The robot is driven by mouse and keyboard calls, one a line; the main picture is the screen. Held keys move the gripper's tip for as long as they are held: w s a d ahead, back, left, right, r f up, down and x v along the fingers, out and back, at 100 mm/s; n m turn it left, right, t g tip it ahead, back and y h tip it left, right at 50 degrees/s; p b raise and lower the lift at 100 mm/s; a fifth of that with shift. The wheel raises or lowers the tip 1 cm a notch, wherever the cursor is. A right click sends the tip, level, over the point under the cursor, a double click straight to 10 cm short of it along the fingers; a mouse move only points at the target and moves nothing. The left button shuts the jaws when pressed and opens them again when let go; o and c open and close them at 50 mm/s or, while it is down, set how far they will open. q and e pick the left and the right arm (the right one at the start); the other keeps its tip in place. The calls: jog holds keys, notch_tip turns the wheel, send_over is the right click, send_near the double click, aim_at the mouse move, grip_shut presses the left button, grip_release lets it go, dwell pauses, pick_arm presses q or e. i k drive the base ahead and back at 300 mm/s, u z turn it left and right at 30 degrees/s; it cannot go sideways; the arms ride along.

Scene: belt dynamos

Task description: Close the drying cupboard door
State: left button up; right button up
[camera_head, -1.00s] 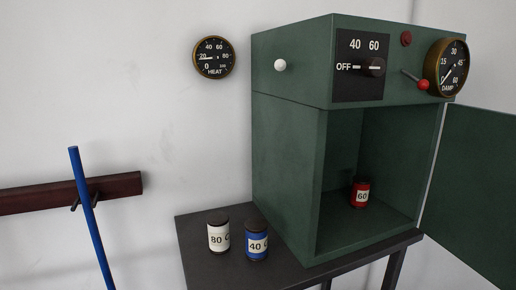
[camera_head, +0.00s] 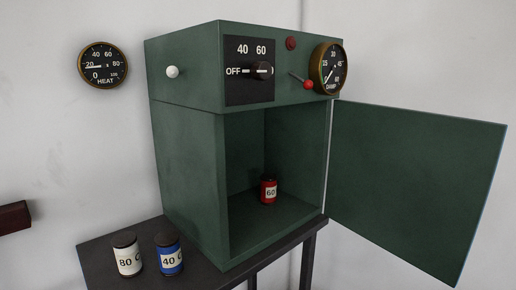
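The drying cupboard (camera_head: 190,180) is a green box standing on a dark table in the head view. Its door (camera_head: 415,185) stands wide open to the right, hinged at the right edge of the opening. Inside, a red canister marked 60 (camera_head: 268,189) stands upright on the cupboard floor. Neither of my grippers is in view.
On the dark table (camera_head: 105,245), left of the cupboard, stand a white canister marked 80 (camera_head: 128,256) and a blue one marked 40 (camera_head: 169,256). A dial knob (camera_head: 260,71), a red-tipped lever (camera_head: 307,84) and a damp gauge (camera_head: 328,69) sit on the cupboard's upper front.

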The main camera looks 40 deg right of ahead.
aim_at(415, 185)
jog(key=k, duration=0.9)
jog(key=z, duration=2)
jog(key=i, duration=0.15)
jog(key=u, duration=0.9)
